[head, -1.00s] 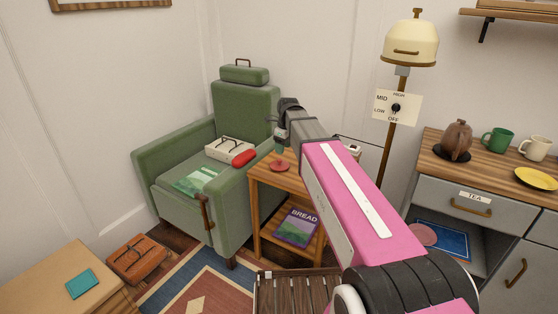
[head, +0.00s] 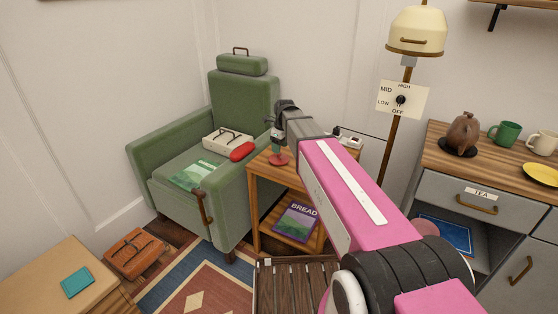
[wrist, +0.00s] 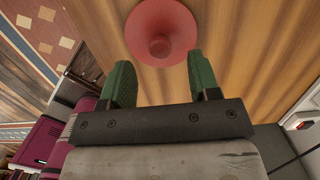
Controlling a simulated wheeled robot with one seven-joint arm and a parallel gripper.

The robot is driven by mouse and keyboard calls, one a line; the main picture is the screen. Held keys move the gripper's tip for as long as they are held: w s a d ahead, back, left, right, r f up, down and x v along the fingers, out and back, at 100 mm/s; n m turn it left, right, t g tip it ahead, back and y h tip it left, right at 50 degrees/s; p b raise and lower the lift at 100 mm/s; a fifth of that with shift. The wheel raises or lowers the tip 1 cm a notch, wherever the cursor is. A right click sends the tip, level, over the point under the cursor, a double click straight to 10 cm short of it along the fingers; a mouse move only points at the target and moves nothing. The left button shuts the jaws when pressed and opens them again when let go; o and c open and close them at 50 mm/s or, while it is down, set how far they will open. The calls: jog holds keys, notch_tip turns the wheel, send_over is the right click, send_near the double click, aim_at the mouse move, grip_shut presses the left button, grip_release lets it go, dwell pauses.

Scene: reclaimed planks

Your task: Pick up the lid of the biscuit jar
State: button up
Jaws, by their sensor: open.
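A red round lid with a small knob (head: 279,160) lies flat on the top of the wooden side table (head: 262,165) beside the green armchair. In the wrist view the lid (wrist: 160,22) is at the top, knob towards me, a little beyond my fingertips. My gripper (head: 277,148) is just above the lid in the head view. Its two green fingers are apart with nothing between them, as the wrist view of my gripper (wrist: 158,62) shows. No jar is visible under or beside the lid.
A bread book (head: 296,220) lies on the table's lower shelf. A white box and a red roll (head: 242,151) rest on the armchair (head: 240,105). A lamp stand (head: 392,150) rises behind my arm. A counter with a brown pot (head: 461,132) and mugs is at right.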

aim_at(279, 157)
jog(key=f, duration=0.4)
jog(key=shift+w+a+f, duration=0.15)
jog(key=shift+a+f, duration=0.1)
jog(key=c, duration=1)
jog(key=shift+r, duration=0.2)
